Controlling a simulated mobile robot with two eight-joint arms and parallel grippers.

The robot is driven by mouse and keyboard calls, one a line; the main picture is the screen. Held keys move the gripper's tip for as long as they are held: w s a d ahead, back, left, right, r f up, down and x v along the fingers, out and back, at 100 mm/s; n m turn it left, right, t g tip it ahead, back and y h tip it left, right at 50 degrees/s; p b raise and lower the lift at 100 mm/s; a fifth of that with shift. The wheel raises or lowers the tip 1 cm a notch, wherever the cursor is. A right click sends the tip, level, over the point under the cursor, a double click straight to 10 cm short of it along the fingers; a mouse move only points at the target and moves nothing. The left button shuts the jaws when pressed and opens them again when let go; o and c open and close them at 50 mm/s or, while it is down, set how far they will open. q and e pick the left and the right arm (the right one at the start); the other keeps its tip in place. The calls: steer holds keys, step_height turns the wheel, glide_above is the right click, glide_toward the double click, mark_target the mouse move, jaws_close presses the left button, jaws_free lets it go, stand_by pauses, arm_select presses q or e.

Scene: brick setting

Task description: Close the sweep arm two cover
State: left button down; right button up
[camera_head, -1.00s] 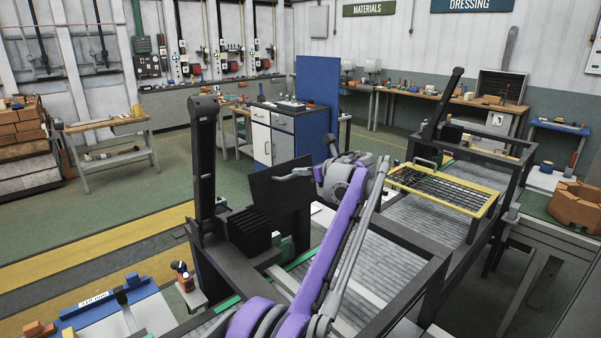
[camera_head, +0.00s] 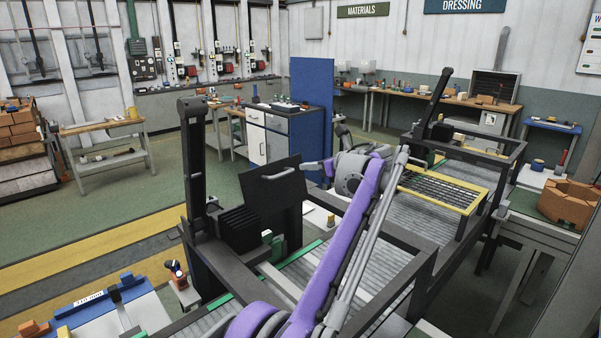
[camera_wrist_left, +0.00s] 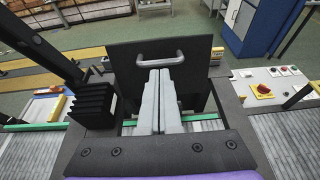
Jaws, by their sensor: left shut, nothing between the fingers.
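A flat dark panel with a grey bar handle, the likeliest cover (camera_head: 262,190), stands raised and steeply tilted at the near machine's left side. It also shows upright ahead in the left wrist view (camera_wrist_left: 128,57), with its handle (camera_wrist_left: 158,50) near the top edge. Beside it rises a dark post, the near sweep arm (camera_head: 195,150). My left gripper (camera_head: 312,164) is to the right of the panel. In the wrist view its two grey fingers (camera_wrist_left: 158,75) are together and empty, with tips just below the handle in the picture; contact is unclear. My right gripper is out of view.
A roller conveyor (camera_head: 385,245) with dark rails runs under my arm. A yellow-framed mesh guard (camera_head: 440,190) and another dark post (camera_head: 437,100) stand farther right. A red button (camera_wrist_left: 263,89) sits on a pale box. A blue board (camera_head: 312,110) stands behind.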

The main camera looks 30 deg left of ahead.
arm_select(q)
step_height(320, 180, up, 2)
steer(key=y+b, duration=0.3)
steer(key=b, duration=0.2)
glide_toward(285, 174)
steer(key=p+x, duration=0.2)
steer(key=x, duration=0.4)
steer(key=shift+a+f+t, duration=0.15)
steer(key=shift+a+t, duration=0.25)
steer(key=shift+a, duration=0.05)
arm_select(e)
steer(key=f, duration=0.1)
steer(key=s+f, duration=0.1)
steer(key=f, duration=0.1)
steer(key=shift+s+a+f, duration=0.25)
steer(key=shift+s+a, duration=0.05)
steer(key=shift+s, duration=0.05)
arm_select(q)
steer(key=shift+p, duration=0.3)
